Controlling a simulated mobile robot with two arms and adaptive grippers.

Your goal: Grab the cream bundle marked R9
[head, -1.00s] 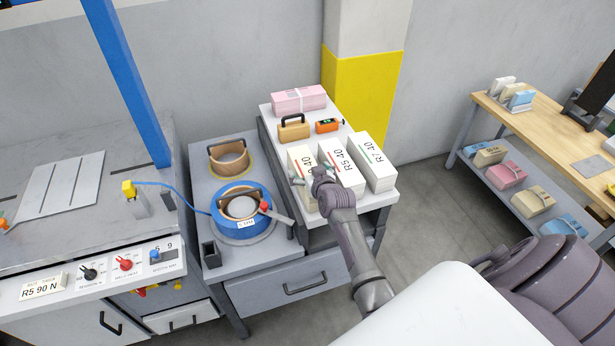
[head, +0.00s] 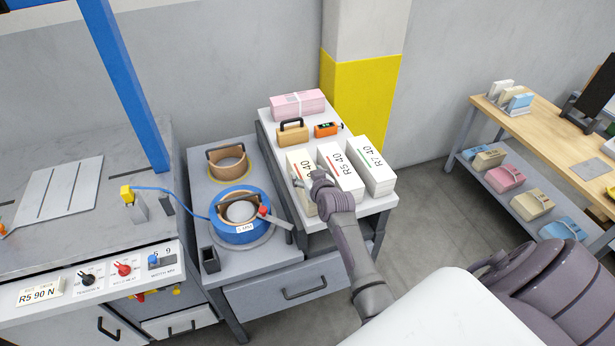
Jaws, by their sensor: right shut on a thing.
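Three long paper bundles stand side by side on the white cart top. The left one is a cream bundle (head: 298,159) whose label ends in 40; my gripper hides its first characters, so I cannot read R9 there. The middle bundle (head: 348,182) reads R5 40 and the right bundle (head: 372,166) reads R7 40. My right gripper (head: 309,181) is shut on the left cream bundle, its fingers across the width. The bundle still appears to rest on the cart. My left gripper is not in view.
Behind the bundles are a tan block with a black handle (head: 292,133), an orange device (head: 326,130) and a pink bundle (head: 297,104). A blue ring spool (head: 239,228) lies left of the cart (head: 271,160). A wooden bench (head: 545,125) with a lower shelf stands right.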

